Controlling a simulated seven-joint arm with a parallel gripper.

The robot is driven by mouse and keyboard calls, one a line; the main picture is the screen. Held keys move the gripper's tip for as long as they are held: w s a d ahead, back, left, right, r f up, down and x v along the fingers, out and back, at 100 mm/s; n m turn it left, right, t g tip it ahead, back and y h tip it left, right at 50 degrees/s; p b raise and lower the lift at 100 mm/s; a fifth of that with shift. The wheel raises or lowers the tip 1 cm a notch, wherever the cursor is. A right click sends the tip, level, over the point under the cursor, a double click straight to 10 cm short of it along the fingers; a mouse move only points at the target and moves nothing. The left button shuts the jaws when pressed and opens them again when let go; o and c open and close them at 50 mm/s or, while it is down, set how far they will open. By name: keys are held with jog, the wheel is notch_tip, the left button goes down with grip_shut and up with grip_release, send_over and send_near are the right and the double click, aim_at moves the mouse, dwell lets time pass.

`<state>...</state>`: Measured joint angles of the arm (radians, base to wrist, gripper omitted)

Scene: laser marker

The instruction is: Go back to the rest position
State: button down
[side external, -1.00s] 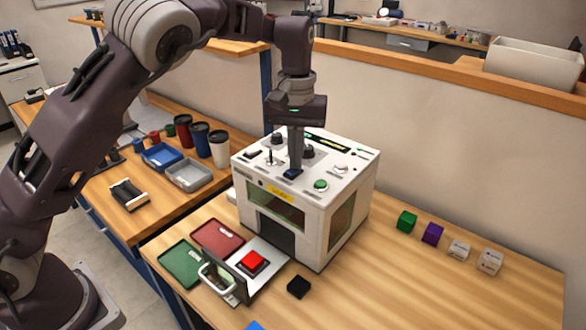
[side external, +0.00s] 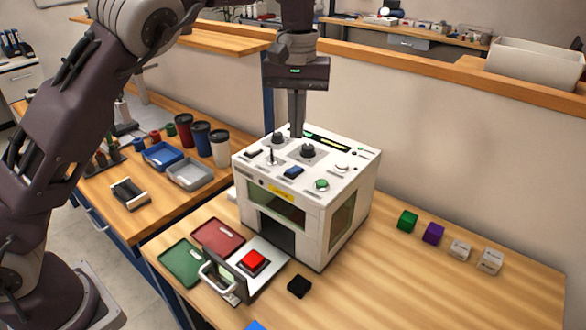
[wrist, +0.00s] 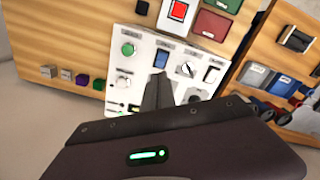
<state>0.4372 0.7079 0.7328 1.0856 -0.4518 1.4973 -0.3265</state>
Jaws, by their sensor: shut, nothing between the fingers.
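My gripper (side external: 297,132) is shut and empty, with its fingers pointing down above the back part of the white laser marker's top panel. It looks apart from the panel.
Red (side external: 217,235) and green (side external: 182,262) trays lie left of the drawer, and a black block (side external: 299,286) lies to its right. Green (side external: 407,220), purple (side external: 433,233) and light cubes sit at right. Cups (side external: 220,148) and bins (side external: 188,174) stand on the left bench.

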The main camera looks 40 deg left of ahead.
jog(key=s+a+r+m+t+h, duration=0.15)
jog(key=s+r, duration=0.25)
jog(key=s, duration=0.5)
jog(key=s+a+r+m+t+h, duration=0.1)
jog(key=s+a+r, duration=0.3)
jog(key=s, duration=0.5)
jog(key=s+f+m+t+y, duration=0.2)
jog(key=s+f, duration=0.3)
jog(key=s, duration=0.9)
jog(key=shift+s+d+f+m+t, duration=0.2)
jog(key=shift+d+m+t, duration=0.3)
jog(key=shift+m, duration=0.25)
jog(key=shift+y, duration=0.25)
